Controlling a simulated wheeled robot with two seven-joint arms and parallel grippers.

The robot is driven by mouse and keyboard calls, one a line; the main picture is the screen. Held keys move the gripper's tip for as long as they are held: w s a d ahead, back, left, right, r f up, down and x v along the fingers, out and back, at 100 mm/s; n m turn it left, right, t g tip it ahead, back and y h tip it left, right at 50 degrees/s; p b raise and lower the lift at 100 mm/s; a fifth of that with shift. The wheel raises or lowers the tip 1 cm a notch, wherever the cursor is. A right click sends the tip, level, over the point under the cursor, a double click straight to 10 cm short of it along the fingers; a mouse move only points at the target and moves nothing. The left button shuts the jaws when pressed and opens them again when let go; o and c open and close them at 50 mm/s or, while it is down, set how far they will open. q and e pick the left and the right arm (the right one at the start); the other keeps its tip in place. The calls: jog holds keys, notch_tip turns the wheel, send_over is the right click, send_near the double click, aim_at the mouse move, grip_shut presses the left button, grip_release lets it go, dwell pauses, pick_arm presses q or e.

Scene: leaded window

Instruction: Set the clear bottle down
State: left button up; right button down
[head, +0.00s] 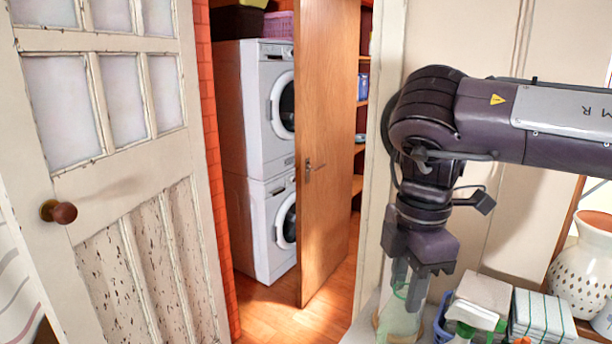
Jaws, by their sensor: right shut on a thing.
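The clear bottle (399,321) is a see-through, faintly green vessel at the bottom edge of the head view. My right gripper (408,296) points down from the arm at the right and is shut on the bottle's upper part. The bottle looks upright. Its base is at or beyond the frame's lower edge, so I cannot tell whether it touches the surface below. A tan round edge shows around the bottle's lower part. My left gripper is not in view.
Right of the bottle stand a blue container (441,322), a green-and-white spray bottle (466,326) and folded striped cloths (541,314). A white pierced vase (583,268) is farther right. At left, a panelled door (110,180) and wooden door (325,150) stand open near stacked washing machines (257,170).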

jog(key=w+d+f+m, duration=0.2)
jog(key=w+f+m, duration=0.1)
jog(key=m, duration=0.7)
jog(key=w+d+f+m+b, duration=0.1)
jog(key=w+d+f+m, duration=0.2)
jog(key=m, duration=0.7)
jog(key=shift+f, duration=0.9)
jog(key=shift+a, duration=0.1)
